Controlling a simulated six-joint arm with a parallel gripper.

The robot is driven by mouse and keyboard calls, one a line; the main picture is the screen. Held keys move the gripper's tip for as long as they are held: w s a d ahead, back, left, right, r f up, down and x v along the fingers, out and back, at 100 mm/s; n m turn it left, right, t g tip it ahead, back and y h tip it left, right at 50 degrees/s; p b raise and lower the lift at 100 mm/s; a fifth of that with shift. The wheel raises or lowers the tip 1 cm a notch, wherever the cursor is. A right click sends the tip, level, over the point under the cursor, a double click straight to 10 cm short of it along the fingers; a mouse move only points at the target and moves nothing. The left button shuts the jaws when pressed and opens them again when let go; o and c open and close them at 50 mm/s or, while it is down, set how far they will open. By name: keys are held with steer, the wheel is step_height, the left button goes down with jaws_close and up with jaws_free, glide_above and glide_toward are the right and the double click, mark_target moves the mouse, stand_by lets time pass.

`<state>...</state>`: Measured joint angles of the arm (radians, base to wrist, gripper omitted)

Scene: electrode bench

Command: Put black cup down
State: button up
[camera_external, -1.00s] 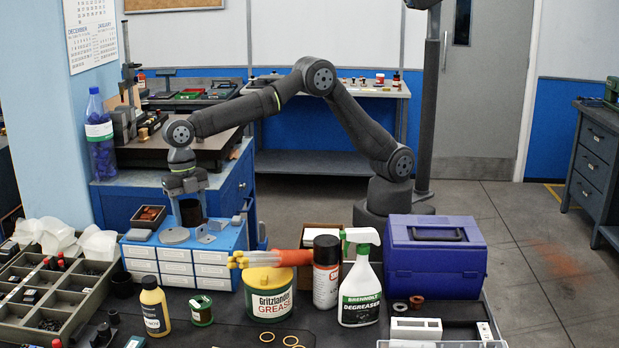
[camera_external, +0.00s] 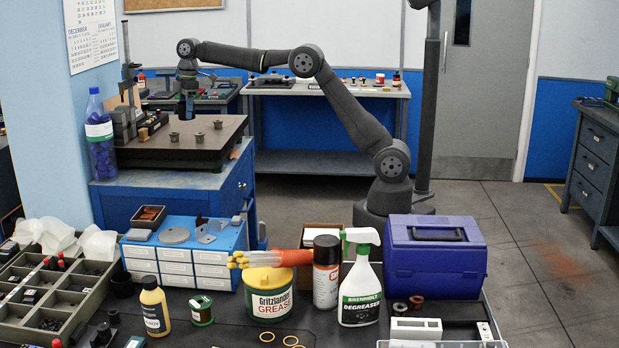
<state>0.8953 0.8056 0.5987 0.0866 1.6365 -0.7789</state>
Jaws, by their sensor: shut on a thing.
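My gripper (camera_external: 188,92) points down over the dark flat plate (camera_external: 215,128) on the blue cabinet at the left. It is shut on a small black cup (camera_external: 187,109), which hangs upright below the fingers. The cup appears over the rear part of the plate. I cannot tell whether its base touches the plate. The fingers are small and dark, so the grip is hard to see in detail.
Several small grey pieces (camera_external: 199,138) stand on the plate near the cup. A grey stand (camera_external: 126,118) and a blue bottle (camera_external: 100,140) are at left. The blue drawer unit (camera_external: 185,255) is in front.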

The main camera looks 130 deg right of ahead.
steer(key=s+d+r+m, duration=0.2)
steer(key=s+d+m, duration=0.3)
steer(key=s, duration=0.4)
steer(key=s+d+r+m, duration=0.3)
steer(key=s+d, duration=0.3)
steer(key=s, duration=0.3)
glide_above(189, 127)
steer(key=shift+h, duration=0.4)
steer(key=f, duration=0.4)
steer(key=s+f, duration=0.1)
steer(key=f, duration=0.2)
steer(key=shift+f, duration=0.1)
steer(key=shift+w+f, duration=0.1)
steer(key=shift+f, duration=1.95)
steer(key=shift+f, duration=0.1)
steer(key=o, duration=1)
steer(key=shift+o, duration=0.2)
step_height(189, 127, up, 12)
steer(key=s+a, duration=0.1)
steer(key=shift+a, duration=0.15)
steer(key=shift+s+f, duration=0.1)
